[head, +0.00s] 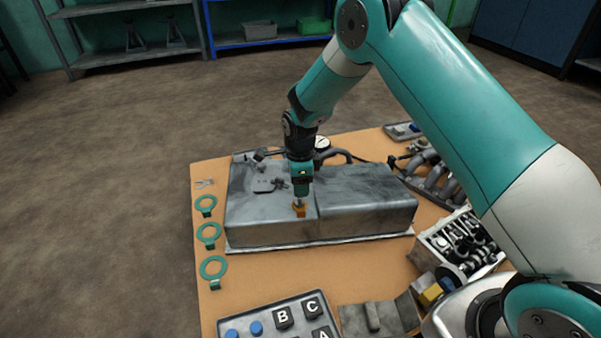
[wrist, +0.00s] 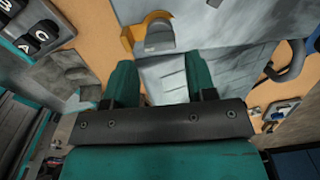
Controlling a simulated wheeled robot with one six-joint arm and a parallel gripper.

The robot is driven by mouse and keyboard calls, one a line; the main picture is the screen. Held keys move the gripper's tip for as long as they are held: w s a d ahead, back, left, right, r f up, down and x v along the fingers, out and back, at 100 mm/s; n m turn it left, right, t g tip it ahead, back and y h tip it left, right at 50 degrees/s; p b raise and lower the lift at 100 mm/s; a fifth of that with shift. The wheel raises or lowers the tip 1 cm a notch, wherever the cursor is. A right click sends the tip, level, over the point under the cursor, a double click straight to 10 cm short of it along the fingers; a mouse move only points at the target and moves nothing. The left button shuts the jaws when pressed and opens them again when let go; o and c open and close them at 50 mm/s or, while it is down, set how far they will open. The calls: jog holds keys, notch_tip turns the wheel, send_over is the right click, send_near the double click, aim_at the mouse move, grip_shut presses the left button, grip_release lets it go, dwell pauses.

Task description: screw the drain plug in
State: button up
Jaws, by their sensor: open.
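A large grey metal pan (head: 365,205) lies on the orange bench top. A short grey round piece (wrist: 159,36), which looks like the drain plug, stands at this fitting. Its lower end and thread are hidden. My gripper (head: 301,193) points down just above the fitting. In the wrist view its two teal fingers are apart (wrist: 160,82), with nothing held between them. The grey piece appears beyond the fingertips; I cannot tell whether they touch it.
Green rings (head: 209,235) lie along the bench's left edge. A tray with lettered blocks (head: 283,317) is at the front, and a box of metal parts (head: 455,240) is at the right. Pipes (head: 430,170) lie behind that box. The floor at left is clear.

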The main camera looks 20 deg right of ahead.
aim_at(299, 199)
notch_tip(299, 199, down, 5)
jog(key=shift+f+b, duration=0.15)
jog(key=shift+b, duration=0.8)
